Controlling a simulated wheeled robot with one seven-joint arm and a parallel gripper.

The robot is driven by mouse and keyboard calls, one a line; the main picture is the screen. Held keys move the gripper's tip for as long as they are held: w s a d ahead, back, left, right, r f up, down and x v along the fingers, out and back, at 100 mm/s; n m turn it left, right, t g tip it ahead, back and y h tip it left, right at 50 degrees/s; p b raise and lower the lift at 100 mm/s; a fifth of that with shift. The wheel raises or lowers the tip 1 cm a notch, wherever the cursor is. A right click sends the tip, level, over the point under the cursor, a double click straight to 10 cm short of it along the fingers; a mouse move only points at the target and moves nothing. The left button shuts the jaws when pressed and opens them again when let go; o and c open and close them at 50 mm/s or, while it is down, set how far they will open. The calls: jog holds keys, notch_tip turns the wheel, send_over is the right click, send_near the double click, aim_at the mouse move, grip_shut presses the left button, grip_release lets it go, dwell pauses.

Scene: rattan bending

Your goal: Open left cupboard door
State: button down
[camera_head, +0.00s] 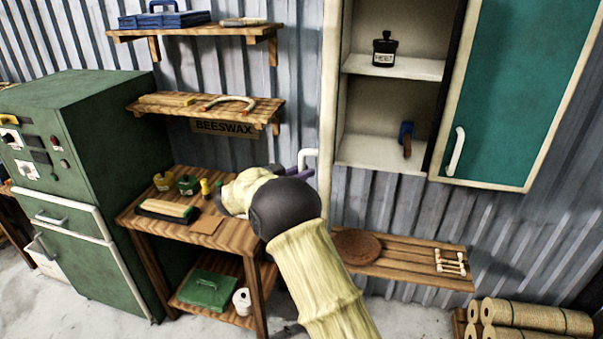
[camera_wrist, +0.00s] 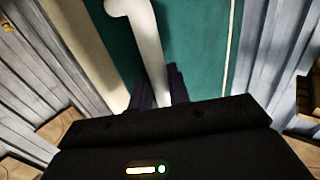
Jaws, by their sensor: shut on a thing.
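The left cupboard door (camera_head: 328,95) stands swung outward, seen nearly edge-on in the head view, and the left part of the cupboard is exposed. Its white handle (camera_head: 309,155) sticks out to the left from the door's lower part. My gripper (camera_head: 302,172) is at the lower end of this handle. In the wrist view my gripper (camera_wrist: 165,88) is shut on the white handle (camera_wrist: 150,50), with the teal door panel (camera_wrist: 200,40) behind it. My wrist hides part of the fingers in the head view.
The teal right door (camera_head: 515,90) looks shut. Inside the cupboard are a black jar (camera_head: 384,48) and a blue-handled tool (camera_head: 406,138). A wooden workbench (camera_head: 228,237) with small jars is at the left, below wall shelves (camera_head: 225,108). A slatted shelf (camera_head: 405,262) is below the cupboard.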

jog(key=shift+d+r, duration=0.15)
jog(key=shift+d, duration=0.05)
jog(key=c, duration=1.4)
grip_release()
jog(key=shift+d, duration=0.15)
jog(key=shift+s+a+f+b, duration=0.2)
jog(key=shift+s+a+b, duration=0.1)
jog(key=shift+a, duration=0.3)
jog(key=b+v, duration=0.5)
jog(key=v, duration=1.1)
jog(key=shift+a, duration=0.1)
jog(key=shift+w+r, duration=0.1)
